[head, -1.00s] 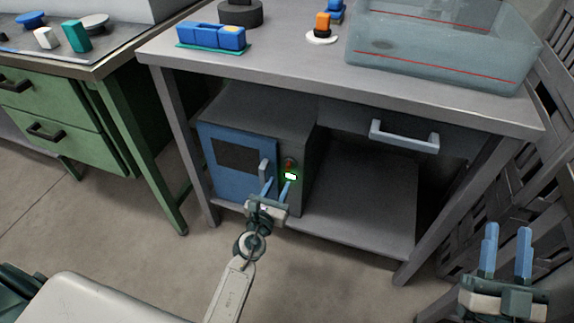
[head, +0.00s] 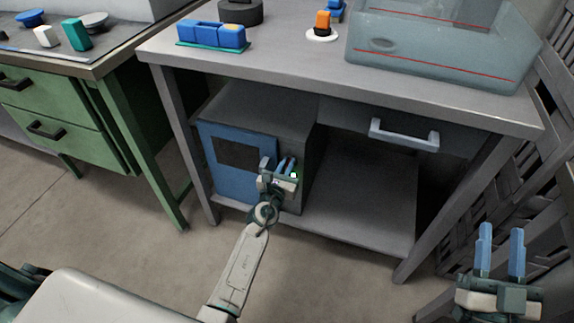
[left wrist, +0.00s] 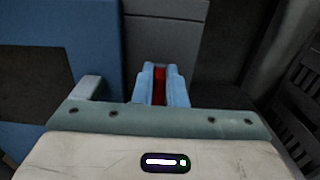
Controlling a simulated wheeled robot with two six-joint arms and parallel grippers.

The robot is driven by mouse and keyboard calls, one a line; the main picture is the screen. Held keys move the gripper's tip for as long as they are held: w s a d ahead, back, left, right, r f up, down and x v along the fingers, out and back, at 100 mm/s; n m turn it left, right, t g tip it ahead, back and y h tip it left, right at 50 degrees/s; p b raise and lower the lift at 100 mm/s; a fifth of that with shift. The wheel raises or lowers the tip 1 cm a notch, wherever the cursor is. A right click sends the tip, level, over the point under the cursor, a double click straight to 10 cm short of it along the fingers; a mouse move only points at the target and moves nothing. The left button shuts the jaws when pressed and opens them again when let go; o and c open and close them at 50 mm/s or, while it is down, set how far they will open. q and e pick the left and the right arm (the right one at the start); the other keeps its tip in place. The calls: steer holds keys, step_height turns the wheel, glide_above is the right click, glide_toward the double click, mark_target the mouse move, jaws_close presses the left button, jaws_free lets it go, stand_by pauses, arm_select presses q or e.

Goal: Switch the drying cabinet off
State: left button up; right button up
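The drying cabinet (head: 252,112) is a grey box with a blue door (head: 232,178), standing on the lower shelf of the bench. The knob is hidden in the head view. My right gripper (head: 501,232) is open and empty, at the lower right.
The door handle (left wrist: 88,87) is close to the left of my left gripper. The bench (head: 300,85) carries a clear tank (head: 430,65) and blue blocks (head: 211,35). A drawer handle (head: 404,135) sticks out to the right. The lower shelf (head: 365,205) beside the cabinet is empty.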

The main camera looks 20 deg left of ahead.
arm_select(q)
jaws_close()
